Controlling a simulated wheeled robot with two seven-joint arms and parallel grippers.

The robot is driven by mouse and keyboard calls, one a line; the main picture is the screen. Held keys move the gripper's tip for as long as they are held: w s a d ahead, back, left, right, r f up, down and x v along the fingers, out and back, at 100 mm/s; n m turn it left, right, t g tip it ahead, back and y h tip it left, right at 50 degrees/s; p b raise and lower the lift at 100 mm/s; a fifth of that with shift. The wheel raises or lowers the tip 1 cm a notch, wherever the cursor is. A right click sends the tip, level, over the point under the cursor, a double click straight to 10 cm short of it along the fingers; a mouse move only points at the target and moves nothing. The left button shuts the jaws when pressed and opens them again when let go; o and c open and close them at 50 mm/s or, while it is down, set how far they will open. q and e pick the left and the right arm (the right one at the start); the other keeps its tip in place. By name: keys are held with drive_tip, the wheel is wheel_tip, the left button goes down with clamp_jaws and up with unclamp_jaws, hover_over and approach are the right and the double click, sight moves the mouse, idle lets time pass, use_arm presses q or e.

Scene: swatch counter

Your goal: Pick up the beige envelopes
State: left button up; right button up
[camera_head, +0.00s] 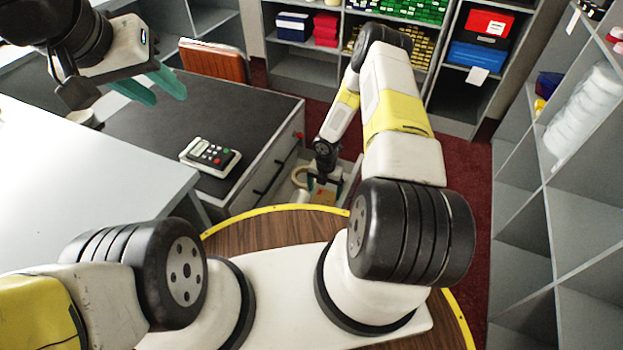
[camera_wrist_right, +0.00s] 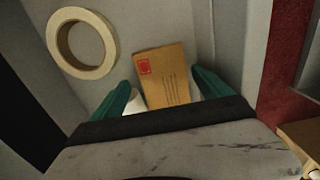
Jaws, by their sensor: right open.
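A beige envelope (camera_wrist_right: 163,78) with a red stamp and address lines lies in a grey drawer or bin, seen in the right wrist view. It also shows small in the head view (camera_head: 322,197), partly hidden by my right gripper. My right gripper (camera_wrist_right: 165,90) is open, its green fingers on either side of the envelope's lower part; I cannot tell whether they touch it. Only one envelope face is clear, so I cannot tell whether others lie under it. My left gripper (camera_head: 160,88) is at the upper left, above the dark counter, far from the envelope.
A tape roll (camera_wrist_right: 82,43) lies left of the envelope. Grey walls (camera_wrist_right: 232,40) stand close around it. A calculator (camera_head: 210,156) sits on the dark counter (camera_head: 215,110). Shelves (camera_head: 550,215) stand on the right and at the back.

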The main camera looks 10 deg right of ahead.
sight(325, 197)
drive_tip(key=f, duration=0.4)
drive_tip(key=shift+d, duration=0.2)
drive_tip(key=c, duration=1.2)
